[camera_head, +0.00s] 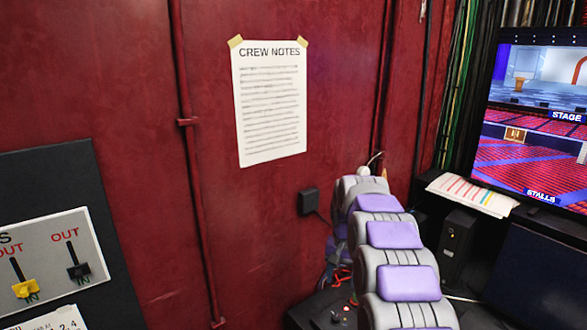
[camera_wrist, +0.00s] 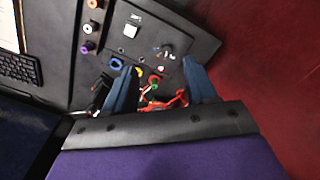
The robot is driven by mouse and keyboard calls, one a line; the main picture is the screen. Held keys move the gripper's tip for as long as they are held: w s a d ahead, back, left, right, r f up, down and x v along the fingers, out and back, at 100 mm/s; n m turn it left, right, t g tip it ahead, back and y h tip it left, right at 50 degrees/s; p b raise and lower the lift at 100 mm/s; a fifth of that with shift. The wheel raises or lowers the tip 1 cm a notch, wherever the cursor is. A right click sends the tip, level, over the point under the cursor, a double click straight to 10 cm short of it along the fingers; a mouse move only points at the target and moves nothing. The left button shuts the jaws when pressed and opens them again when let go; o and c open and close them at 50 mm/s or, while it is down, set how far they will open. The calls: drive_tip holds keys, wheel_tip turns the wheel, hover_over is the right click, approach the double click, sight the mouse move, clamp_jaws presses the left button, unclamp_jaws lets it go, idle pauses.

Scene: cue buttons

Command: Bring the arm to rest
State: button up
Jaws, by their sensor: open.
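My arm, grey with purple pads, reaches forward from the bottom right of the head view towards the red wall. Its far end hides my gripper in that view. In the wrist view my gripper (camera_wrist: 157,90) shows two blue-grey fingers standing apart. A dark control panel (camera_wrist: 105,42) with knobs, a white button (camera_wrist: 132,30) and red cables (camera_wrist: 172,101) lies beyond the fingers. Nothing is visibly held between them.
A red wall (camera_head: 140,120) with pipes carries a crew notes sheet (camera_head: 268,110). A panel with a yellow switch (camera_head: 26,289) and a black switch (camera_head: 79,271) is at left. A monitor (camera_head: 530,120) stands at right, near a striped paper (camera_head: 470,193). A keyboard (camera_wrist: 18,68) shows in the wrist view.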

drive_tip(key=s+r+n+b, duration=0.1)
drive_tip(key=s+r, duration=0.2)
drive_tip(key=s, duration=0.9)
drive_tip(key=s+r+n, duration=0.1)
drive_tip(key=s+r, duration=0.1)
drive_tip(key=s, duration=1)
drive_tip(key=s+f, duration=0.2)
drive_tip(key=s, duration=0.9)
drive_tip(key=s+f+n+g, duration=0.1)
drive_tip(key=s+f, duration=0.2)
drive_tip(key=s, duration=0.9)
drive_tip(key=shift+d+f+b, duration=0.2)
drive_tip(key=shift+d+b, duration=0.05)
drive_tip(key=shift+b, duration=0.15)
